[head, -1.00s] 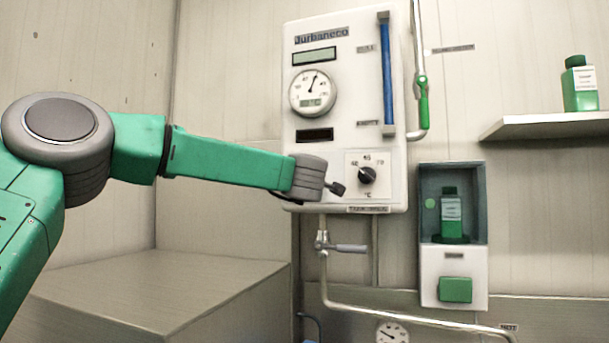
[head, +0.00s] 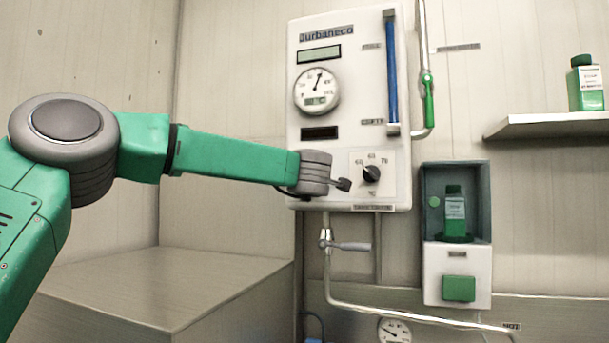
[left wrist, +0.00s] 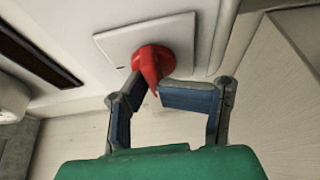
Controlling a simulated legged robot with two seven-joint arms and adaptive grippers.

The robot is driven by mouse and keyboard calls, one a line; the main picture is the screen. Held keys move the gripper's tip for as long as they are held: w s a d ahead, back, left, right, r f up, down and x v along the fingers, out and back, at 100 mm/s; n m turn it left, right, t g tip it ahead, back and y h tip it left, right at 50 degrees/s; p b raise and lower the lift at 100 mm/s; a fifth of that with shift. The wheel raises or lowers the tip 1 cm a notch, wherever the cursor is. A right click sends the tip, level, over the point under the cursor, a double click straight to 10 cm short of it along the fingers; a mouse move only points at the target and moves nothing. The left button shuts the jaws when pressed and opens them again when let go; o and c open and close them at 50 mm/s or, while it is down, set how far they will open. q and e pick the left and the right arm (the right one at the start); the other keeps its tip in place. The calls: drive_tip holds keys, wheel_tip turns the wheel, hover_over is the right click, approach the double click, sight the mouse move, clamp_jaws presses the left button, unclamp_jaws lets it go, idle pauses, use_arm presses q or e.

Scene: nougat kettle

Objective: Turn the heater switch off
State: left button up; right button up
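The heater (head: 350,70) is a white wall unit with a gauge, a blue tube and a black temperature dial (head: 371,174). In the left wrist view a red switch (left wrist: 154,62) stands on a square white plate (left wrist: 112,44). It does not show in the head view. My left gripper (left wrist: 148,90) has its two blue-padded fingertips on either side of the red switch's pointed end, apparently touching it. My left arm (head: 235,158) reaches to the heater's lower left, with the wrist (head: 315,172) in front of it. My right gripper is out of view.
A pipe with a grey lever valve (head: 348,246) hangs below the heater. A dispenser box (head: 456,270) holding a green bottle is at right. A wall shelf (head: 545,127) carries another bottle (head: 586,85). A metal block (head: 150,285) stands below my left arm.

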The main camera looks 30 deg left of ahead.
use_arm(q)
drive_tip(key=shift+w+a+f, duration=0.2)
drive_tip(key=shift+w+f, duration=0.05)
drive_tip(key=shift+w, duration=0.15)
drive_tip(key=shift+a+r, duration=0.1)
drive_tip(key=shift+r, duration=0.05)
drive_tip(key=shift+s, duration=0.1)
drive_tip(key=shift+s+d+r, duration=0.15)
drive_tip(key=shift+s+d, duration=0.15)
drive_tip(key=v, duration=1.1)
drive_tip(key=shift+f, duration=0.25)
drive_tip(key=shift+a, duration=0.1)
